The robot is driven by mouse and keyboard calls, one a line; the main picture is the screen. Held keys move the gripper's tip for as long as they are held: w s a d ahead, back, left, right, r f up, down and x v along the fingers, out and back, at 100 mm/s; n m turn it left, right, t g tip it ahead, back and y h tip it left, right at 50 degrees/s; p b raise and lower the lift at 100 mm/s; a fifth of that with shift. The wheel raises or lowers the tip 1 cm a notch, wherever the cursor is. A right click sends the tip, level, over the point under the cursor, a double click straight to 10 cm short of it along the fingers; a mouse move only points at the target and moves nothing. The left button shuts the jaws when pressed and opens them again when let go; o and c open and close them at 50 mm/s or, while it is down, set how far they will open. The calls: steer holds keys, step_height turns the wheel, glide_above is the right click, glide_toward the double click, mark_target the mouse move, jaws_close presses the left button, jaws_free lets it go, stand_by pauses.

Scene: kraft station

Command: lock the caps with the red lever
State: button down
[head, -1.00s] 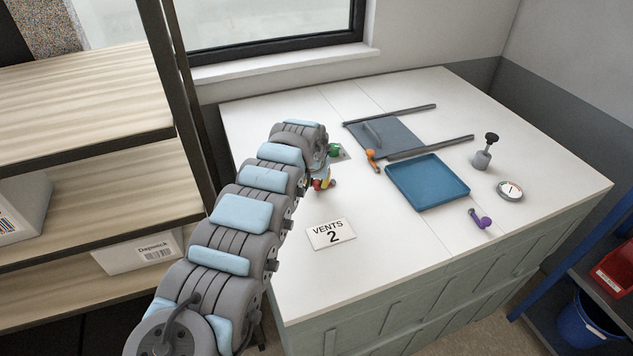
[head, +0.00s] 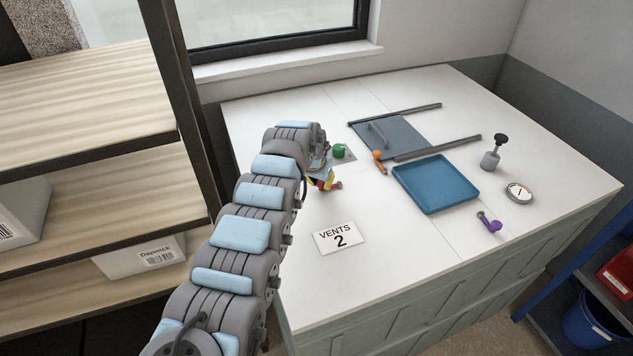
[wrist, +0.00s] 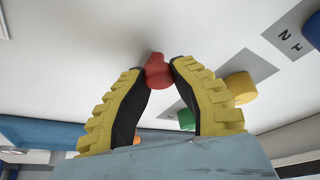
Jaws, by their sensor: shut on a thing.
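My gripper (wrist: 158,85) has yellow ribbed fingers with black pads, and its tips are shut on the red lever's rounded end (wrist: 158,72). In the head view my gripper (head: 322,181) is low over the left part of the bench, partly hidden by my arm, with a red end (head: 337,185) showing beside it. A blue round piece (wrist: 312,32) is cut off at the right edge. The green cap also shows in the head view (head: 339,151).
A grey panel (head: 402,134) between two rails, an orange lever (head: 379,157), a blue tray (head: 436,184), a purple lever (head: 489,222), a gauge (head: 518,193) and a plunger-like piece (head: 491,158) lie to the right. The VENTS 2 sign (head: 338,238) is in front. Shelving (head: 90,170) stands left.

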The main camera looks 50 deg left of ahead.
steer(key=c, duration=0.8)
jaws_free()
steer(key=shift+r, duration=0.1)
steer(key=shift+v, duration=0.8)
steer(key=v, duration=1)
